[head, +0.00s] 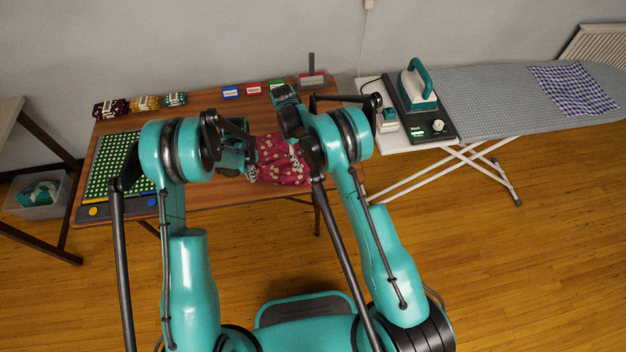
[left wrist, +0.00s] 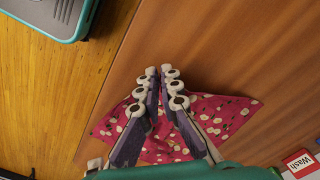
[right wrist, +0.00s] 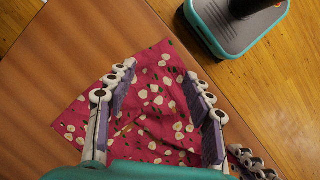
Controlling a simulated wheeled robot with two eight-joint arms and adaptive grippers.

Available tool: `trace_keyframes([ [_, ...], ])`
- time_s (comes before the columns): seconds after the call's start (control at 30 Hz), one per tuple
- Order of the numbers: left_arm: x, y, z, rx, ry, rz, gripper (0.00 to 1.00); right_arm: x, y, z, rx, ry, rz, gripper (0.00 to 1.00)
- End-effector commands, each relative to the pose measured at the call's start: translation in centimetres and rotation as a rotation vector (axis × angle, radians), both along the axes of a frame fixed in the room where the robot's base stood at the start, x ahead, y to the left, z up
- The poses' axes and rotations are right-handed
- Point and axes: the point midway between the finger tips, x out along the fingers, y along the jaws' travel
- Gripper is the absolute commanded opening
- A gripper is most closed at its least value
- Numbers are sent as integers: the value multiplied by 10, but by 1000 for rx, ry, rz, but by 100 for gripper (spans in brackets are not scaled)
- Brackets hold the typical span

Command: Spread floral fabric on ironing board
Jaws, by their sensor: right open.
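The floral fabric (head: 280,165), dark pink with pale flowers, lies on the wooden table; it also shows in the left wrist view (left wrist: 225,115) and right wrist view (right wrist: 145,105). My left gripper (left wrist: 160,72) has its fingertips drawn together over the fabric and the bare wood at its edge. Whether cloth is pinched between them is hidden. My right gripper (right wrist: 162,72) is open above the fabric, one finger on each side. In the head view my arms cover part of the cloth. The grey ironing board (head: 490,85) stands to the right.
A blue checked cloth (head: 573,90) lies on the board's right part. A teal iron (head: 417,82) stands at its left end.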

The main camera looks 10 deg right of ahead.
Motion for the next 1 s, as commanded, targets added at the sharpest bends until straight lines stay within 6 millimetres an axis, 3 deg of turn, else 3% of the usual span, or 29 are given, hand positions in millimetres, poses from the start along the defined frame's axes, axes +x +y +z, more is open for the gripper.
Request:
trace_keyframes([
  [0.2,0,0,0,0,0,0,0,-9,-8,-34,0,0,0,52],
  [0.43,0,0,0,0,0,0,0,-17,-13,-60,0,0,0,52],
  [0.63,0,0,0,0,0,0,0,-20,-16,-70,0,0,0,52],
  [1.0,0,0,0,0,0,0,0,-21,-16,-71,0,0,0,52],
])
